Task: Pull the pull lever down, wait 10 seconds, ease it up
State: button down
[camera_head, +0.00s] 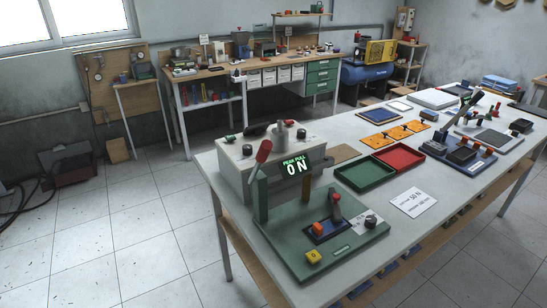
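A lever with a red grip (263,151) stands on the left side of the green test fixture (335,262) near the front of the bench. The grip points up and leans slightly right, so the lever looks raised. A green upright post (260,199) stands below it. The display (296,166) beside it reads "PEAK PULL 0 N". A smaller upright piece with a red top (335,197) stands on the fixture plate by an orange block (319,229). I take the red-gripped lever as the pull lever, as no label on it is readable. My gripper is not in view.
A grey box (232,178) stands behind the lever with a metal cylinder on top. Green (364,173) and red (400,157) trays and a "50 N" card (413,202) lie to the right. Another lever station (463,153) stands farther right. The floor left of the bench is clear.

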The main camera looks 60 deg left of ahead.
aim_at(266, 146)
jog(key=z, duration=0.1)
jog(key=k, duration=1.65)
jog(key=u, duration=1.45)
jog(key=i, duration=1.3)
jog(key=u, duration=0.05)
